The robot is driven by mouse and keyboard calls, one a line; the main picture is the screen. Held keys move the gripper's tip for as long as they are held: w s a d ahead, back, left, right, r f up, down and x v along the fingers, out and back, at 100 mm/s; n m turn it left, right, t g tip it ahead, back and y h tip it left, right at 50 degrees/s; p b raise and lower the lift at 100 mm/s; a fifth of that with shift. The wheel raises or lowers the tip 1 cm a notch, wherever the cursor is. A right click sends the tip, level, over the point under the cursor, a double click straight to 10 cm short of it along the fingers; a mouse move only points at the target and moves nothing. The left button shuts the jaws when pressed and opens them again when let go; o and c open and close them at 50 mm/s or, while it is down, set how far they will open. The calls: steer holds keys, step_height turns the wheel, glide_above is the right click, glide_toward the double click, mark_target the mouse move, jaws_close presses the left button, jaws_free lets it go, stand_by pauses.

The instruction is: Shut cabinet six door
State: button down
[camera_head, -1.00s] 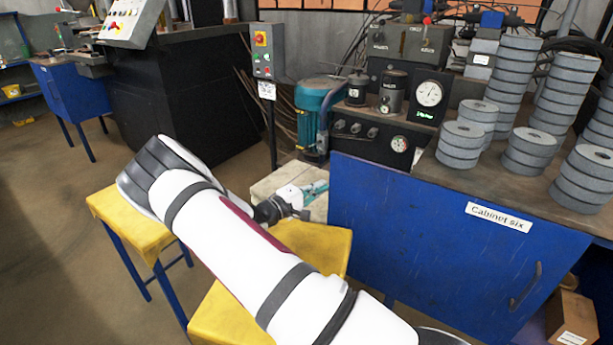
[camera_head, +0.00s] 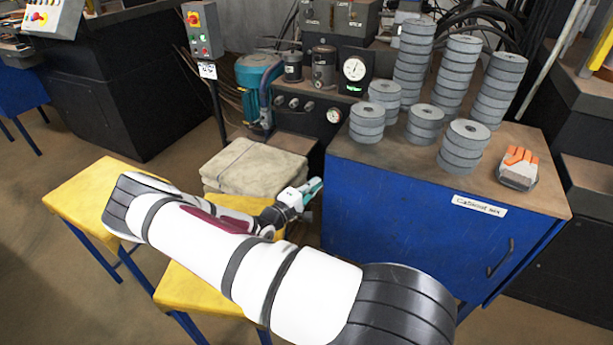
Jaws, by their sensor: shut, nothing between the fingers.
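Cabinet six (camera_head: 400,215) is the blue cabinet right of centre, with a brown top. Its white label (camera_head: 479,206) is on the front. The door's dark handle (camera_head: 502,258) is low on the right of the front face. I cannot tell from this angle whether the door stands ajar or how far; its lower part is hidden by my arm. My gripper (camera_head: 313,189), with teal fingers, is shut and empty. In the picture it is just left of the cabinet's left edge, far from the handle, with no visible contact.
Several stacks of grey flap discs (camera_head: 460,75) and orange-and-grey gloves (camera_head: 518,168) are on the cabinet top. Yellow-topped stools (camera_head: 90,195) stand under and beside my arm. Folded cloth (camera_head: 250,165) lies behind the gripper. Floor shows at the lower left; dark furniture (camera_head: 590,185) stands right.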

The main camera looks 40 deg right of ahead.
steer(key=shift+s+d, duration=0.15)
steer(key=shift+s, duration=0.4)
steer(key=w+a, duration=0.1)
steer(key=a, duration=0.2)
steer(key=w+a, duration=0.1)
steer(key=a, duration=0.3)
steer(key=w+a, duration=0.1)
steer(key=a, duration=0.3)
steer(key=shift+w+a+b, duration=0.1)
steer(key=shift+a+b, duration=0.1)
steer(key=shift+b, duration=0.2)
